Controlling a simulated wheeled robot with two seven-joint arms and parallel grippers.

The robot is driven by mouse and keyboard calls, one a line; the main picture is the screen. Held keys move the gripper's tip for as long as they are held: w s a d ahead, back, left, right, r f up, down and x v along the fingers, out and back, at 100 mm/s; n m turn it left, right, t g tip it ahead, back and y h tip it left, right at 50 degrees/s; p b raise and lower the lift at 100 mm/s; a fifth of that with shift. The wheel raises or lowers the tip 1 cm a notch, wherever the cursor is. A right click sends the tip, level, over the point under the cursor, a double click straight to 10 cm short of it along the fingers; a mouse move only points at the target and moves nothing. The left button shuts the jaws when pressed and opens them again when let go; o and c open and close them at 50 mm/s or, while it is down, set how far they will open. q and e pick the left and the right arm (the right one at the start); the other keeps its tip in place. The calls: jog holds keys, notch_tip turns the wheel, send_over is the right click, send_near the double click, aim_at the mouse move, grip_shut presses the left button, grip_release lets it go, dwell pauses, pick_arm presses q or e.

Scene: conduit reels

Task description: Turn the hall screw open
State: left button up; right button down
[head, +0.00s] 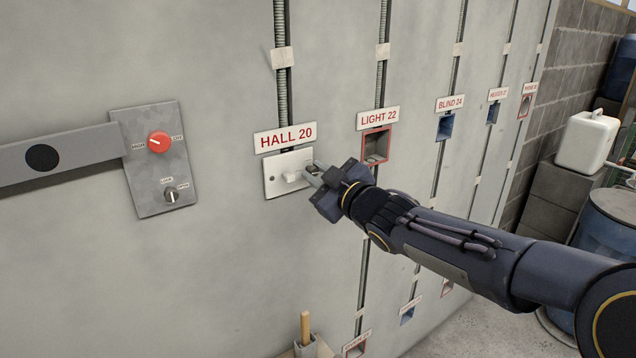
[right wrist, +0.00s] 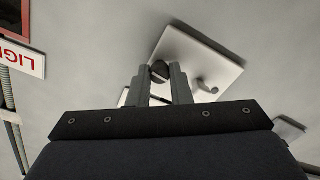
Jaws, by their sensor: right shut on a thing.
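The white hall plate (head: 273,182) is on the wall under the red-lettered HALL 20 label (head: 285,137). My right gripper (head: 314,172) is at the plate's right edge. In the right wrist view the gripper's two fingers (right wrist: 165,82) are shut on a dark round screw head (right wrist: 159,70) at the edge of the plate (right wrist: 197,57). A small curved piece (right wrist: 208,87) sticks out from the plate. The fingers hide part of the screw. My left gripper is not in view.
A wooden handle (head: 305,328) stands below.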

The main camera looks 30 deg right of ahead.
jog(key=shift+n, duration=0.5)
jog(key=shift+b, duration=0.35)
jog(key=c, duration=1.3)
grip_release()
jog(key=shift+s+d+p, duration=0.15)
jog(key=shift+s+p, duration=0.35)
jog(key=shift+s, duration=1.45)
jog(key=shift+s+d+p, duration=0.15)
jog(key=shift+s+p, duration=0.3)
jog(key=shift+s, duration=1.5)
